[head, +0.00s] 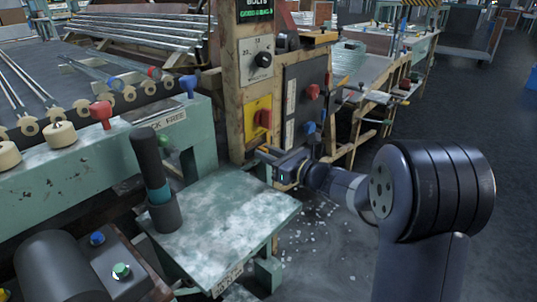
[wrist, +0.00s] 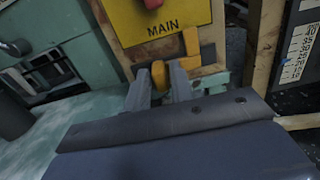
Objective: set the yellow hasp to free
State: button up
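The yellow hasp (wrist: 190,42) is on the wooden post just under the yellow MAIN plate in the wrist view. An upright yellow piece and a lower yellow part show there, the lower part (wrist: 158,76) between my fingertips. My gripper (wrist: 160,80) has its two grey fingers apart, one on each side of this part. I cannot tell whether they press on it. In the head view my gripper (head: 272,160) reaches the foot of the post, and the hasp is mostly hidden there. No marking for the hasp's setting is readable.
A yellow plate with a red knob (head: 263,117) is above the gripper. A dark panel (head: 307,100) with red and blue knobs is to its right. A pale-topped green table (head: 225,215) with a dark upright handle (head: 152,165) lies to the left.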

grip_shut()
jog(key=shift+s+a+f+b, duration=0.1)
jog(key=shift+s+a+b, duration=0.1)
jog(key=shift+s+a, duration=0.35)
jog(key=shift+s+a+b, duration=0.2)
jog(key=shift+s+a, duration=0.1)
jog(key=shift+s, duration=0.3)
jog(key=shift+o, duration=1.5)
grip_release()
